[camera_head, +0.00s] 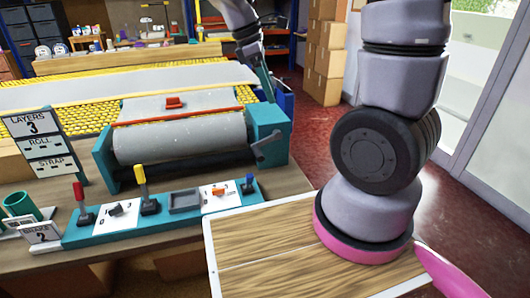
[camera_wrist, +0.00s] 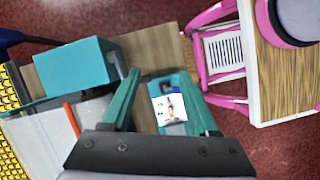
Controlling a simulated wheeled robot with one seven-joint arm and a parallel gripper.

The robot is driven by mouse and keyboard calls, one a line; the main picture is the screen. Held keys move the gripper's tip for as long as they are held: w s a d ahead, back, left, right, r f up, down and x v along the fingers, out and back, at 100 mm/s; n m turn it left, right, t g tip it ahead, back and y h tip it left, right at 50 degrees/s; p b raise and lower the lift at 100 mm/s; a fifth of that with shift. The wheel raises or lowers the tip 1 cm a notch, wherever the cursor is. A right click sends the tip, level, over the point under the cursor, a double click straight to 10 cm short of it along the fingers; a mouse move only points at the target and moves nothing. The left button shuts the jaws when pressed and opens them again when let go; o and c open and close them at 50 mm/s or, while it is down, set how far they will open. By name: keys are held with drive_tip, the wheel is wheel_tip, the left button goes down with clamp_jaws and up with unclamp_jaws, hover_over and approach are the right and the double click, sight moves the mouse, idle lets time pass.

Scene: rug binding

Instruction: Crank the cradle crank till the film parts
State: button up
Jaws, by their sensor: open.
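The cradle has teal end blocks, and the right one (camera_head: 265,122) carries a grey crank (camera_head: 268,145) on its front side. A grey roll (camera_head: 180,139) lies in the cradle under an orange bar (camera_head: 185,117). I cannot make out the film apart from the grey sheet (camera_head: 205,99) behind the bar. My gripper (camera_head: 269,98) has teal fingers and hangs above and behind the right block. In the wrist view my gripper (camera_wrist: 160,76) is open and empty, beside a teal block (camera_wrist: 75,65).
A teal control strip (camera_head: 110,229) with levers and knobs runs along the bench front. A sign (camera_head: 38,140) reads "LAYERS 3, ROLL, STRAP". A yellow roller bed (camera_head: 80,115) lies behind. Cardboard boxes (camera_head: 325,60) stand at the back. Red floor (camera_head: 308,130) is open right of the bench.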

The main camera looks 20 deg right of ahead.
drive_tip(key=w+a+f+n+t+h, duration=0.1)
drive_tip(key=a+f+n+t+h, duration=0.15)
drive_tip(key=f+n, duration=0.55)
drive_tip(key=w+a+f+n+t+h, duration=0.2)
drive_tip(key=a+f+n+h, duration=0.15)
drive_tip(key=f+n, duration=0.45)
drive_tip(key=w+a+f+n+t+h, duration=0.15)
drive_tip(key=f+n+h, duration=0.25)
drive_tip(key=f+n, duration=0.4)
drive_tip(key=w+d+f+n, duration=0.1)
drive_tip(key=w+d, duration=0.2)
drive_tip(key=d, duration=0.5)
drive_tip(key=shift+w+d+t, duration=0.35)
drive_tip(key=shift+w+t, duration=0.05)
clamp_jaws()
